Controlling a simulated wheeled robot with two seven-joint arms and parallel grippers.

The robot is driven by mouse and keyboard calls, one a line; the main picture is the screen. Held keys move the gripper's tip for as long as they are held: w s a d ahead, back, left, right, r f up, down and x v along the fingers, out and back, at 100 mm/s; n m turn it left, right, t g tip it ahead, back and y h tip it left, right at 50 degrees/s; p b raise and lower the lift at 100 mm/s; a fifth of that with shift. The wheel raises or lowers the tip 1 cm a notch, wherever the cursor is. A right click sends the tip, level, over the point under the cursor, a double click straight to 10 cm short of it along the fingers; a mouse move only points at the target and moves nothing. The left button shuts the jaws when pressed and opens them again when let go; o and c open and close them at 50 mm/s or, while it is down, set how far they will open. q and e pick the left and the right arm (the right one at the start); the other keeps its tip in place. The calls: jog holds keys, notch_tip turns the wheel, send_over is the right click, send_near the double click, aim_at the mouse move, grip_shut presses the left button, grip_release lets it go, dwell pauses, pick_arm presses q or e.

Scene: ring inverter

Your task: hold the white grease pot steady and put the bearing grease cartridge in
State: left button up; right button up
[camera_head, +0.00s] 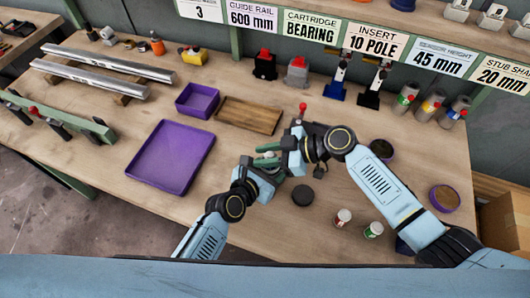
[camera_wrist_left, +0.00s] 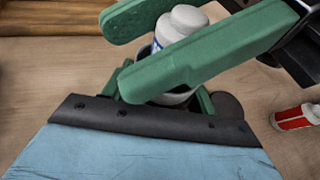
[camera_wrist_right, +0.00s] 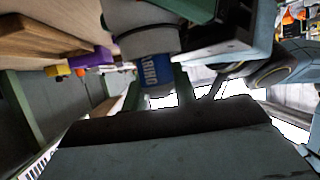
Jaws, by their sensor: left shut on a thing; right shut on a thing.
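My left gripper (camera_head: 266,170) and right gripper (camera_head: 290,152) meet over the middle of the bench. In the left wrist view, the left gripper's green fingers (camera_wrist_left: 158,98) are shut around the white grease pot (camera_wrist_left: 176,98), which is largely covered. The right gripper's long green fingers cross just above it, with the pale top of the bearing grease cartridge (camera_wrist_left: 184,22) between them. In the right wrist view, the right gripper (camera_wrist_right: 155,90) is shut on the cartridge, whose blue lettered label (camera_wrist_right: 155,70) shows. I cannot tell whether the cartridge is in the pot; fingers hide the join.
A black disc (camera_head: 303,196) and two small jars (camera_head: 342,217) (camera_head: 373,230) stand near the front edge. Purple-rimmed dishes (camera_head: 444,198) (camera_head: 382,150) sit at right. A purple tray (camera_head: 170,156) and wooden board (camera_head: 248,115) lie left. Bench between tray and left gripper is clear.

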jog(key=o, duration=1)
jog(key=shift+o, duration=0.2)
jog(key=w+v, duration=0.1)
jog(key=v, duration=1.1)
jog(key=shift+s, duration=0.45)
jog(key=shift+r, duration=0.1)
pick_arm(q)
jog(key=o, duration=1.1)
